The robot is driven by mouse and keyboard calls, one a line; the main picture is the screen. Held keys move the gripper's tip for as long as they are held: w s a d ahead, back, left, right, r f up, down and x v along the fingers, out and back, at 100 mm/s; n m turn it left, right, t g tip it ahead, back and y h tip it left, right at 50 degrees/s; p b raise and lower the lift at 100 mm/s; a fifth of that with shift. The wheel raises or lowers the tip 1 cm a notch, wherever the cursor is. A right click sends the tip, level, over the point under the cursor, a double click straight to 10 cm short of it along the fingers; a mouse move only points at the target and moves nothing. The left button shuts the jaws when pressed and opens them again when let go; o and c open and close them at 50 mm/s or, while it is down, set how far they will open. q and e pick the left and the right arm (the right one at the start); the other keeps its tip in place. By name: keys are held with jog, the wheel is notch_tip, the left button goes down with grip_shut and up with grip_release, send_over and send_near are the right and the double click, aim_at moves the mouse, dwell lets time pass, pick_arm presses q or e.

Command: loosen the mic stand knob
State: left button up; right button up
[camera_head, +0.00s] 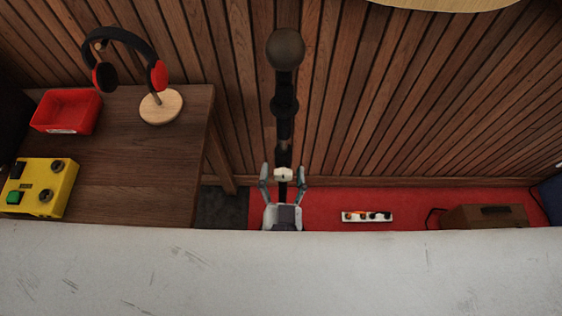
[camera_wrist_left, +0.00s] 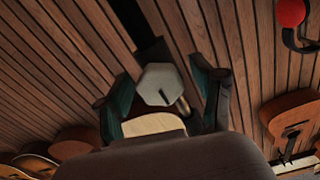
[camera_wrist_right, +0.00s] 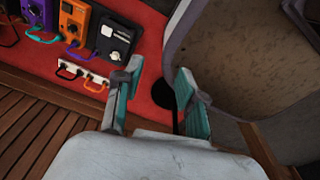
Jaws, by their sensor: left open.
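The mic stand (camera_head: 284,130) is a dark upright pole with a round microphone (camera_head: 285,48) on top, in front of the slatted wall. Its knob (camera_head: 284,174) is small and pale; in the left wrist view the knob (camera_wrist_left: 158,84) looks roughly hexagonal. My left gripper (camera_head: 283,178) is open, with one finger on each side of the knob. In the left wrist view gaps show between the fingers and the knob. My right gripper (camera_wrist_right: 157,76) shows only in its own wrist view, open and with nothing between its fingers.
On the left, a wooden table (camera_head: 130,150) holds headphones on a stand (camera_head: 160,106), a red tray (camera_head: 66,112) and a yellow box (camera_head: 40,188). A power strip (camera_head: 367,216) and a brown box (camera_head: 484,216) are on the red floor. Several pedals (camera_wrist_right: 75,20) show below my right gripper.

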pick_arm(q)
jog(key=shift+s+r, duration=0.1)
jog(key=shift+s, duration=0.05)
jog(key=c, duration=1.1)
jog(key=shift+c, duration=0.3)
pick_arm(e)
jog(key=shift+s, duration=0.45)
jog(key=shift+r, duration=0.15)
pick_arm(q)
jog(key=n+p, duration=0.2)
jog(key=shift+r+n, duration=0.1)
jog(key=shift+n, duration=0.3)
jog(key=shift+n+p, duration=0.6)
jog(key=shift+n, duration=1.4)
pick_arm(e)
jog(key=shift+r, duration=1.4)
jog(key=shift+s, duration=0.1)
